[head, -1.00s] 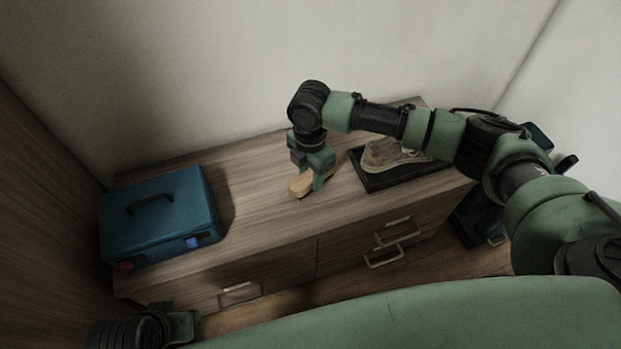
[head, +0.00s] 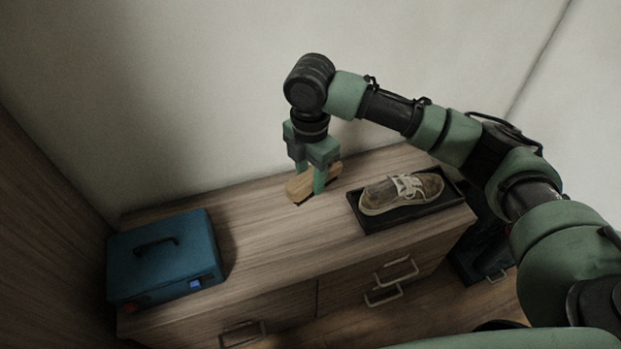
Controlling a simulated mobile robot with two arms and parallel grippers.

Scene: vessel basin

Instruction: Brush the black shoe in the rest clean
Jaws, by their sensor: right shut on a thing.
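My right gripper (head: 318,178) is shut on a brush with a pale wooden back (head: 301,187), at the back middle of the cabinet top. The brush is left of the shoe and apart from it. I cannot tell how far it is above the wood. The shoe (head: 405,190) looks brown-grey rather than black, with white laces and a pale sole. It lies in a black tray-like rest (head: 374,221) at the right of the cabinet top. My left gripper is out of view.
A blue case with a dark handle (head: 166,258) stands at the left end of the wooden cabinet (head: 262,245). The cabinet top between case and rest is clear. Walls stand behind and at the left. Drawers with metal handles (head: 398,268) are in front.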

